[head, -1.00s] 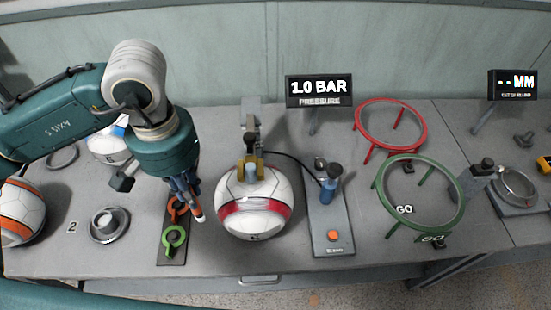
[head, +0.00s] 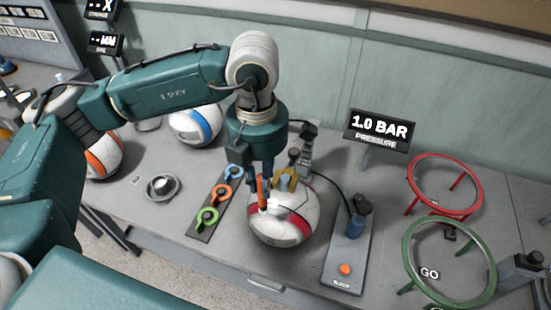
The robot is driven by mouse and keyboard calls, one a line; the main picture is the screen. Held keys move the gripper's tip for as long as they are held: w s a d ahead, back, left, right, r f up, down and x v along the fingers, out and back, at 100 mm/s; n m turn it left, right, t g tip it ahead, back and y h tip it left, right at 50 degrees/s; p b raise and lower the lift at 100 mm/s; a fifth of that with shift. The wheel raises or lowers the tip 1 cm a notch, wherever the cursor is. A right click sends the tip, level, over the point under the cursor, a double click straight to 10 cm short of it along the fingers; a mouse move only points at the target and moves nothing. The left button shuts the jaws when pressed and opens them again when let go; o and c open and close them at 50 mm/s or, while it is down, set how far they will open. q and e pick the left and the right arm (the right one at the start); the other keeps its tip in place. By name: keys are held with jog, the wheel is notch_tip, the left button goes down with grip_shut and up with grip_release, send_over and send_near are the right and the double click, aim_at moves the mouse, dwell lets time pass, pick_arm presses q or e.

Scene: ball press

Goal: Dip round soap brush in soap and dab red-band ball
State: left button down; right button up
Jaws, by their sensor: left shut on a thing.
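The red-band ball (head: 272,229), white with a red stripe, sits on the bench under a yellow clamp (head: 287,180). My left gripper (head: 263,180) points down at the ball's upper left side. It is shut on a slim orange piece, seemingly the soap brush (head: 263,194), whose lower end is at the ball's top. Whether it touches the ball I cannot tell, and its bristles are too small to make out. A round metal dish (head: 162,187), possibly the soap dish, stands to the left on the bench. Its contents are unclear. My right gripper is not in view.
A dark strip with blue, orange and green rings (head: 207,218) lies left of the ball. A pump plate (head: 346,252) and the 1.0 BAR display (head: 379,130) are to the right, beyond them red (head: 444,157) and green hoops (head: 407,248). A blue-band ball (head: 196,124) stands behind.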

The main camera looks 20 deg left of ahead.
pick_arm(q)
jog(key=w+d+r+n+p, duration=0.2)
jog(key=w+r+n, duration=0.1)
jog(key=n, duration=1.3)
notch_tip(320, 180, down, 7)
jog(key=b, duration=0.2)
jog(key=shift+r+n+b, duration=0.2)
jog(key=shift+n+b, duration=0.1)
jog(key=shift+n, duration=0.1)
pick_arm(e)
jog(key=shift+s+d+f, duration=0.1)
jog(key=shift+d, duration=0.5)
pick_arm(q)
jog(key=shift+b, duration=0.35)
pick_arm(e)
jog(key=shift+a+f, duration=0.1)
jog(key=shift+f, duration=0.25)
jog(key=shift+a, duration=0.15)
pick_arm(q)
jog(key=shift+b, duration=0.4)
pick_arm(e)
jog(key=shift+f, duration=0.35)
pick_arm(q)
jog(key=shift+f, duration=0.25)
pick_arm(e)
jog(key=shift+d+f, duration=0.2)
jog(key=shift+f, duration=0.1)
